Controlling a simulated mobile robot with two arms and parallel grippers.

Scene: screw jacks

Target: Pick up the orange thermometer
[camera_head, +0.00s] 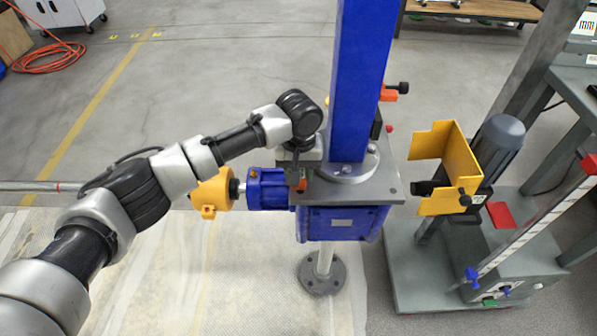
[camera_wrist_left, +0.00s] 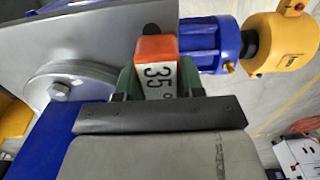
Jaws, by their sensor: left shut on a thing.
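In the head view my left arm reaches in from the left, and the left gripper (camera_head: 297,179) points down at the left edge of the grey jack plate. Only a sliver of orange shows there. I cannot tell whether the thermometer touches the plate. My right gripper is in neither view.
A tall blue column (camera_head: 355,80) rises from the grey plate (camera_head: 385,188) just right of the gripper. A blue motor (camera_head: 268,190) and yellow coupling (camera_head: 212,192) lie left of the plate. A yellow bracket (camera_head: 447,168) stands at right. Open floor lies behind.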

